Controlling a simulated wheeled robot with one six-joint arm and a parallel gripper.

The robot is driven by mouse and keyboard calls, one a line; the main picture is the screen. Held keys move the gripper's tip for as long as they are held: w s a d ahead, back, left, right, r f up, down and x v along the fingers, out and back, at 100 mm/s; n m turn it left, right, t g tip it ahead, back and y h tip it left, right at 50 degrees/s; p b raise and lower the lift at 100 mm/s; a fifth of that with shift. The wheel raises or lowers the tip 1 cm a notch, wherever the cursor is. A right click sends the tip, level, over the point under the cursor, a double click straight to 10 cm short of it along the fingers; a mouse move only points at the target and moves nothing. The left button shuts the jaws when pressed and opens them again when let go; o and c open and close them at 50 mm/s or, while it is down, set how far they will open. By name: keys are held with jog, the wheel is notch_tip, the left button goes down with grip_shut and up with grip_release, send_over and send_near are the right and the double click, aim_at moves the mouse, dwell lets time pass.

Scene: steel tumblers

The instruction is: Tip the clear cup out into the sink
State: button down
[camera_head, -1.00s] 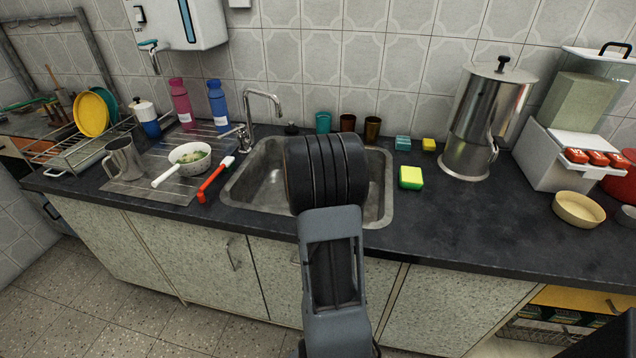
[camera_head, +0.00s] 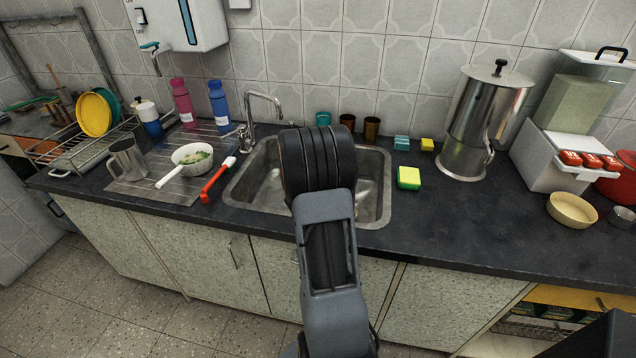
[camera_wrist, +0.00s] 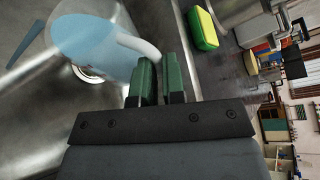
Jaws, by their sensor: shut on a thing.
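The clear cup (camera_wrist: 112,28) shows at the top left of the wrist view, with a light blue area in it that looks like liquid. My gripper (camera_wrist: 158,72) has its green fingers shut on the cup's pale curved handle. The cup is over the steel sink (camera_wrist: 35,115), whose drain shows beside and partly behind it. The wrist view is rolled, so I cannot tell the cup's exact tilt. In the head view my arm covers the middle of the sink (camera_head: 376,205) and hides the cup and my gripper.
A yellow-green sponge (camera_head: 409,178) lies right of the sink, and a steel urn (camera_head: 480,125) stands beyond it. The tap (camera_head: 262,98) rises at the sink's back left. A red-handled brush (camera_head: 216,180) and a white pan (camera_head: 191,158) lie on the left drainboard.

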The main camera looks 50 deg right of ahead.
jog(key=shift+w+a+r+n+g+h+p, duration=0.35)
jog(key=shift+w+r+n+p, duration=0.3)
jog(key=shift+p, duration=1.4)
jog(key=shift+w+a+r+n+g+h+p, duration=0.15)
jog(key=shift+w+r+n+h+p, duration=0.5)
jog(key=shift+p, duration=1.35)
jog(key=shift+w+a+r+n+p, duration=0.15)
jog(key=shift+w+r+n+p, duration=0.2)
jog(key=shift+w+p, duration=0.3)
jog(key=shift+w+a+r+n+p, duration=0.1)
jog(key=shift+w+n+p, duration=0.35)
jog(key=shift+p, duration=0.3)
jog(key=shift+w+a+r+n+g+h+b, duration=0.2)
jog(key=shift+w+n+h+b, duration=0.1)
jog(key=shift+w+n+b, duration=0.15)
jog(key=shift+w+a+r+n+g+h+b, duration=0.1)
jog(key=shift+w+r+n+g+h+b, duration=0.1)
jog(key=shift+w+n+h+b, duration=0.2)
